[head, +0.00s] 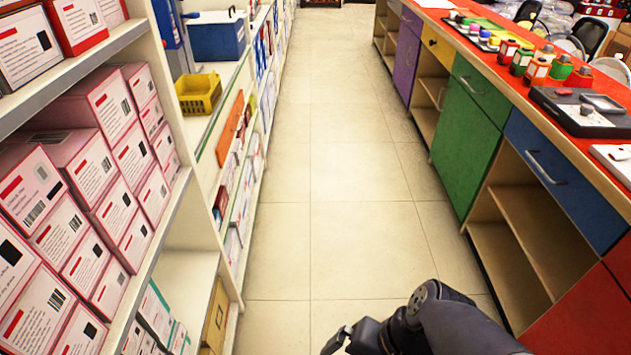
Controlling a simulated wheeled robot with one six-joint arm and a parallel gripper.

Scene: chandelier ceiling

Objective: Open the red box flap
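Several red and white boxes with printed labels and barcodes stand stacked on the left shelf; one is the box (131,153) near the stack's upper middle. More red-edged boxes (78,22) stand on the shelf above. I cannot tell which box is the red box, and no raised flap shows. My gripper (340,341) is at the bottom centre, over the aisle floor and apart from the shelves; the frame's lower edge cuts it off. Whether its fingers are open or shut is not clear.
The tiled aisle (335,175) ahead is clear. A yellow basket (198,94) and a blue case (217,37) sit on the left shelving. On the right runs a red-topped counter (476,50) with a green door (465,142), a blue drawer (560,178) and paint jars.

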